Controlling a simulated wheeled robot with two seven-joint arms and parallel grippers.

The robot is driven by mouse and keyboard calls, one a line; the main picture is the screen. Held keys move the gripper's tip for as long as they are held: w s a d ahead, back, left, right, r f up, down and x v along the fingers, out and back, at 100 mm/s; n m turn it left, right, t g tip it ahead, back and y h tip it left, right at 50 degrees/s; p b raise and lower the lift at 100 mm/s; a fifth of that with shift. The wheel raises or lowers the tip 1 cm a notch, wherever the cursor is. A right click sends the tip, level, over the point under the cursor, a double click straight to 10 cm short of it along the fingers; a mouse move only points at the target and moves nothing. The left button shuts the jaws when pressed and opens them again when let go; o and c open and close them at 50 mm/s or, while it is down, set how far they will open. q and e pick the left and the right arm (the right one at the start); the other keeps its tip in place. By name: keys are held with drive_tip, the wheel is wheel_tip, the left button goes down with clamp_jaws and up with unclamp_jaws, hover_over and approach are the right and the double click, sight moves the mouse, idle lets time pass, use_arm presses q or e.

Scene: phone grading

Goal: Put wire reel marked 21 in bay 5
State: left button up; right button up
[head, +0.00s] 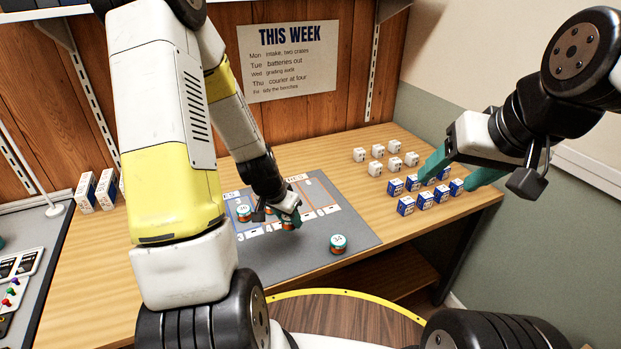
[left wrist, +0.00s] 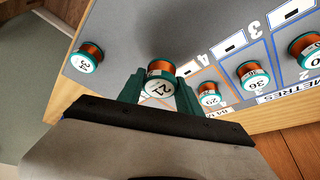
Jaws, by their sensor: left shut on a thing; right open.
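The wire reel marked 21 (left wrist: 160,88) shows copper wire and a white numbered face in the left wrist view. My left gripper (left wrist: 160,96) is shut on it, its green fingers on either side. In the head view my left gripper (head: 288,214) is low over the grey mat (head: 345,262), near the numbered bays, and mostly hides the reel. Whether the reel touches the mat is unclear. Bay 5 is not clearly readable; labels 3 and 4 show in the left wrist view. My right gripper (head: 462,172) is open at the blue-and-white boxes.
A reel marked 34 (head: 338,243) stands on the mat outside the bays; it also shows in the left wrist view (left wrist: 88,57). A reel marked 29 (left wrist: 210,95) and others (left wrist: 252,76) stand in bays. White boxes (head: 375,168) and blue-and-white boxes (head: 406,206) stand at right.

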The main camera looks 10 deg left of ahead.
use_arm(q)
drive_tip(key=w, duration=0.5)
drive_tip(key=w+a+f, duration=0.1)
drive_tip(key=w, duration=0.9)
drive_tip(key=shift+w+a+f, duration=0.25)
drive_tip(key=shift+w+a, duration=0.05)
drive_tip(key=shift+w, duration=0.05)
drive_tip(key=shift+f, duration=1.7)
drive_tip(key=shift+f, duration=0.15)
drive_tip(key=o, duration=1.3)
drive_tip(key=shift+o, duration=0.2)
